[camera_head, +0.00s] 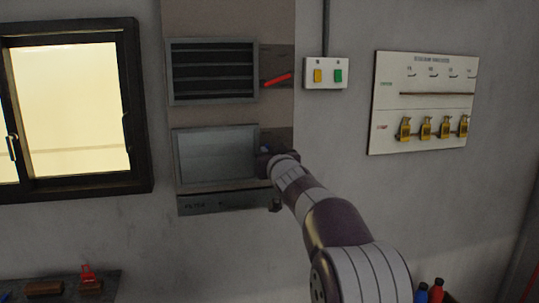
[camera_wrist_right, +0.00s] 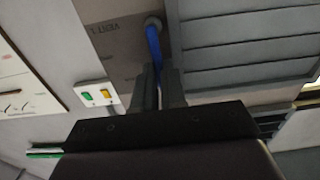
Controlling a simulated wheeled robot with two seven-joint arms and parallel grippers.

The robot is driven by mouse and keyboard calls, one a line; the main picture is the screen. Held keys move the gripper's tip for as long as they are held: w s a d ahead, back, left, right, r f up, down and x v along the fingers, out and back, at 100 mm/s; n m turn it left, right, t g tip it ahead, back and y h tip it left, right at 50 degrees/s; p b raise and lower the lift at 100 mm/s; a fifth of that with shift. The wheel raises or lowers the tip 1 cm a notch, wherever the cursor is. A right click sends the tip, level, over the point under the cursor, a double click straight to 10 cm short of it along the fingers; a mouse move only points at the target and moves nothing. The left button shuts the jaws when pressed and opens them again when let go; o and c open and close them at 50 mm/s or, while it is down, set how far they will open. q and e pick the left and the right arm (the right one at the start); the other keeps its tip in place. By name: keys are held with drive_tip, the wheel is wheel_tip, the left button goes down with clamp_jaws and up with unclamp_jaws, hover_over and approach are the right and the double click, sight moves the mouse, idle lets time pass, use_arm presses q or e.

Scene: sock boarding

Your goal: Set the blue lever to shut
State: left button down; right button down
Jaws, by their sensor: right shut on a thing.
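The blue lever (camera_wrist_right: 153,42) shows in the right wrist view, running from a round grey pivot beside the label "VENT 1" down between my gripper's fingers. My right gripper (camera_wrist_right: 160,78) is shut on its free end. In the head view my right gripper (camera_head: 265,160) is at the right edge of the lower vent (camera_head: 215,153), and it hides nearly all of the lever. This vent's slats lie almost flat, with only thin lines between them in the right wrist view. My left gripper is in neither view.
Above is another vent (camera_head: 212,71) with dark gaps between its slats and a red lever (camera_head: 278,80) at its right. A switch plate (camera_head: 326,73) and a board with yellow padlocks (camera_head: 423,100) are farther right. A window (camera_head: 75,105) is at left.

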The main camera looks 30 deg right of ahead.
drive_tip(key=c, duration=1.2)
unclamp_jaws()
drive_tip(key=b+v, duration=0.2)
drive_tip(key=v, duration=1)
drive_tip(key=shift+b, duration=0.4)
drive_tip(key=shift+f, duration=0.15)
drive_tip(key=shift+s, duration=0.15)
